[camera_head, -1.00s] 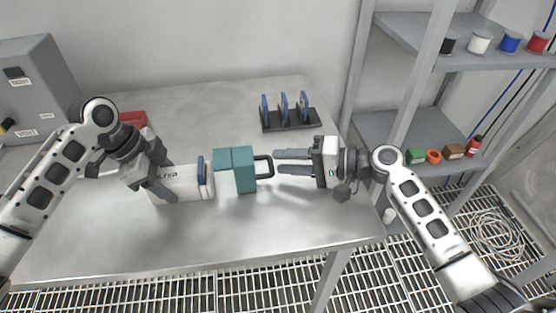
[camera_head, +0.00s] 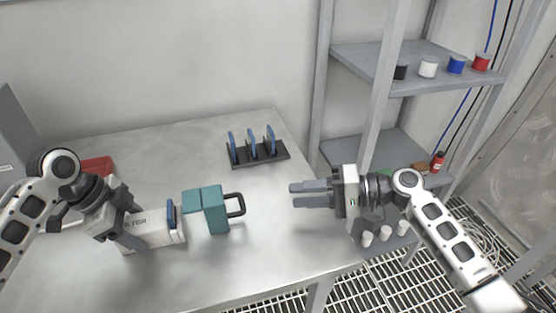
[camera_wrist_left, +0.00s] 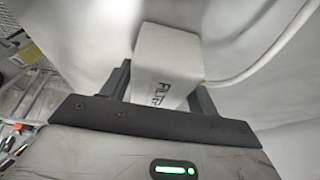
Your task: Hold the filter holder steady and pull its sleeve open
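The filter holder (camera_head: 148,232) is a white box lettered FILTER, lying on the steel table at left, with a blue-edged piece (camera_head: 171,214) upright at its right end. The teal sleeve (camera_head: 213,212), with a dark loop handle (camera_head: 236,205), is just right of the box; I cannot tell whether they touch. My left gripper (camera_head: 128,227) is shut around the holder; the left wrist view shows the white box (camera_wrist_left: 166,62) between both fingers. My right gripper (camera_head: 312,194) is open and empty, clear to the right of the handle, its fingers pointing left.
A dark rack (camera_head: 258,154) holds three blue-edged plates at the table's back. A red object (camera_head: 97,167) lies behind my left gripper. A grey shelf unit (camera_head: 400,68) with several spools stands right of the table. The table between handle and right gripper is clear.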

